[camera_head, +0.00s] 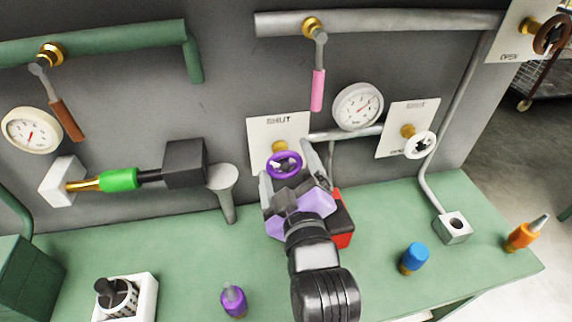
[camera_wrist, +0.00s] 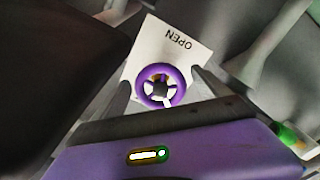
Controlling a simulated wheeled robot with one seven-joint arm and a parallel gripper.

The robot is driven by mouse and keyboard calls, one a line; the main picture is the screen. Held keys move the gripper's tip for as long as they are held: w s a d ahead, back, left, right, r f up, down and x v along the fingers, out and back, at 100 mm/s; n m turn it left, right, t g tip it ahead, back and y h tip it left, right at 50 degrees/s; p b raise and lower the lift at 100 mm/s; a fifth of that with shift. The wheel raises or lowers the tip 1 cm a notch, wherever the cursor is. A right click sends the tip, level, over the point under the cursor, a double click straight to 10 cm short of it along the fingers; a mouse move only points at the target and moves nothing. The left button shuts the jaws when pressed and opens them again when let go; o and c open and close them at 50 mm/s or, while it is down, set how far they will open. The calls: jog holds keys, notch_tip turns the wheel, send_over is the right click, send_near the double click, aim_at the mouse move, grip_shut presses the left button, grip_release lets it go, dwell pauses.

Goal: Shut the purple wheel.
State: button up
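The purple wheel (camera_head: 285,154) is on a white plate (camera_head: 262,128) on the grey wall, and the plate's top label reads SHUT. In the wrist view the purple wheel (camera_wrist: 145,96) is near the middle, with a white mark on its lower right. The word OPEN shows upside down on the plate (camera_wrist: 192,56) there. My gripper (camera_head: 288,166) is open in front of the wheel, one finger on each side of it. The fingers (camera_wrist: 163,88) look apart from the rim, but I cannot tell how near in depth.
A white wheel (camera_head: 420,145) and a gauge (camera_head: 358,106) are to the right. A pink-handled lever (camera_head: 318,88) hangs above. A red and black block (camera_head: 343,222) stands on the green bench beside my gripper, partly hidden. A grey funnel (camera_head: 222,178) is to the left.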

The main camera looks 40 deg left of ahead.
jog(key=c, duration=1.3)
jog(key=shift+m, duration=0.4)
jog(key=m+p, duration=0.1)
jog(key=m, duration=0.2)
jog(key=shift+s, duration=0.1)
jog(key=shift+a+m+p, duration=0.1)
jog(key=shift+m+p, duration=0.5)
jog(key=shift+m, duration=1.1)
jog(key=o, duration=1.4)
